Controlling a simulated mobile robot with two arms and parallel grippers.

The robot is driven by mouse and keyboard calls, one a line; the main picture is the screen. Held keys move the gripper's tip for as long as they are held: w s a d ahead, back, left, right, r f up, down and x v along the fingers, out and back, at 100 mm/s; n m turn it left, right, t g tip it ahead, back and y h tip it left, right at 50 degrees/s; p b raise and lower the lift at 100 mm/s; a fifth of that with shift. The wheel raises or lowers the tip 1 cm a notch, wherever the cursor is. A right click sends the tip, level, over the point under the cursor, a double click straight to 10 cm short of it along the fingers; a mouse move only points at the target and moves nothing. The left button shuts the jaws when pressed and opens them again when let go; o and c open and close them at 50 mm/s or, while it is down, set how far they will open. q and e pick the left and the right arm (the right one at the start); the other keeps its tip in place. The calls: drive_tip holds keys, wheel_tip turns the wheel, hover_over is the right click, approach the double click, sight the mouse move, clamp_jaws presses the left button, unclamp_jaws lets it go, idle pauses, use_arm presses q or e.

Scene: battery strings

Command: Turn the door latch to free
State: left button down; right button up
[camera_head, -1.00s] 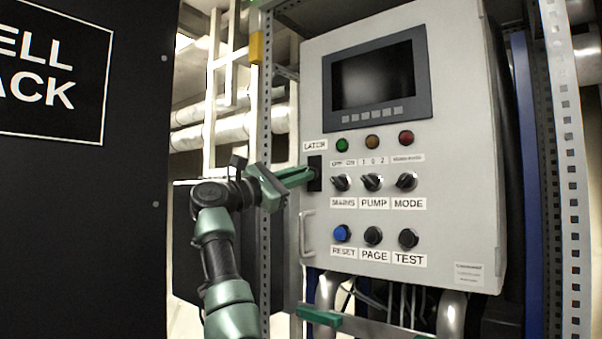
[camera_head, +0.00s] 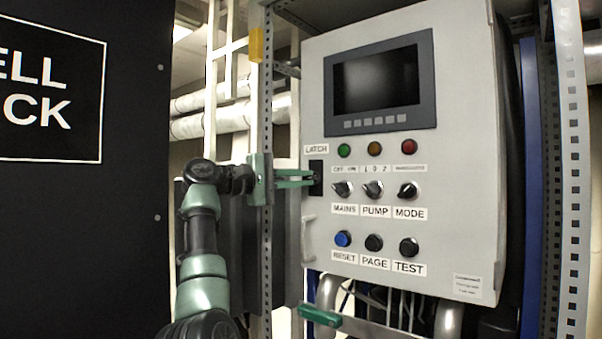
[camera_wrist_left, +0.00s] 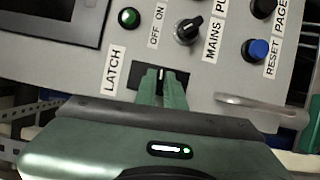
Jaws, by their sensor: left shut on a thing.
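The door latch is a black recessed plate (camera_head: 316,178) under the LATCH label, at the left edge of the grey cabinet door (camera_head: 460,230). My left gripper (camera_head: 310,180) reaches it from the left, with its green fingers level at the plate. In the left wrist view the two fingers (camera_wrist_left: 162,82) are shut on the latch handle (camera_wrist_left: 161,74), a small piece between their tips. The fingers hide most of the handle, so its exact angle is hard to tell. Part of my right gripper (camera_head: 320,316), a green finger, shows below the cabinet; its jaw gap is not clear.
Right of the latch are the MAINS, PUMP and MODE knobs (camera_head: 374,189), with lamps above and buttons below. A door handle (camera_head: 309,238) lies just below the latch. A perforated post (camera_head: 267,120) stands behind my left gripper. A black panel (camera_head: 90,230) fills the left side.

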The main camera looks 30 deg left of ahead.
use_arm(q)
drive_tip(key=shift+m, duration=0.4)
drive_tip(key=c, duration=1.5)
unclamp_jaws()
